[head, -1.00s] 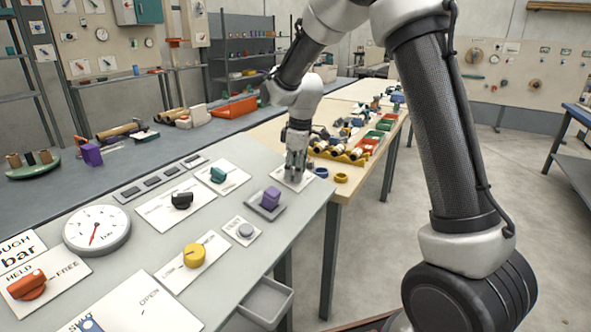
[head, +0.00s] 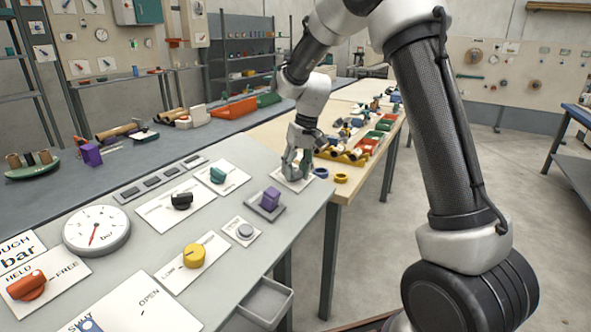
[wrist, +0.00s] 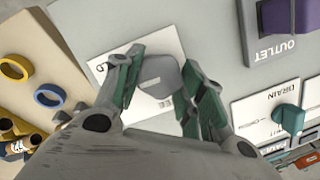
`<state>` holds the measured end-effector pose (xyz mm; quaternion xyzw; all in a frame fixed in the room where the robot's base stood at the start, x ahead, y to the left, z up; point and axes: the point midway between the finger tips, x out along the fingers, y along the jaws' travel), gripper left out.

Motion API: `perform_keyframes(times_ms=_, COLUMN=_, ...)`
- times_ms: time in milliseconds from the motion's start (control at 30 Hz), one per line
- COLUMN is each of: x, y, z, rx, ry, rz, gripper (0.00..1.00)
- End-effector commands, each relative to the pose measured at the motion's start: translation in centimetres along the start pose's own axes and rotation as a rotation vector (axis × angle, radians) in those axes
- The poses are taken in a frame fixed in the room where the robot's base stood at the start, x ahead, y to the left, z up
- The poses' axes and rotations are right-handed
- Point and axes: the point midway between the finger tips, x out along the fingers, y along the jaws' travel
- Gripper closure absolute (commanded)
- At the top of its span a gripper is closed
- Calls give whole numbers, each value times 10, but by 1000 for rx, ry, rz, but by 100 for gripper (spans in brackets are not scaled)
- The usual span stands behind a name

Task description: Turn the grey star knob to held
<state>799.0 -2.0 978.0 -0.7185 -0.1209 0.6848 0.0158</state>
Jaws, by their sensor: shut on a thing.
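The grey star knob (wrist: 158,78) sits on a white plate (wrist: 112,68) at the corner of the grey panel. In the wrist view my gripper (wrist: 162,66) has its green-padded fingers on either side of the knob, shut on it. Part of a word on the plate, ending "EE", shows upside down below the knob; the rest of the lettering is covered. In the head view my gripper (head: 293,172) stands over the plate, and the fingers hide most of the knob. I cannot tell exactly where the knob points.
A purple OUTLET knob (head: 270,198) and a teal DRAIN knob (head: 218,174) are nearby on the panel. Blue (head: 320,173) and yellow (head: 341,178) rings lie on the wooden table to the right, beside a yellow tray (head: 345,158) of rollers.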

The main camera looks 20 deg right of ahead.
Motion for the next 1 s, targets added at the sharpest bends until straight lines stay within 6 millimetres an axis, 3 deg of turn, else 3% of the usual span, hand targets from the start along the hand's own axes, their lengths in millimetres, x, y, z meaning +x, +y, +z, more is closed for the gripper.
perform_keyframes(times_ms=500, x=0, y=2, z=0, rx=390, ry=2, rz=-74, gripper=84)
perform_keyframes(times_ms=1000, x=0, y=1, z=0, rx=505, ry=2, rz=-96, gripper=84)
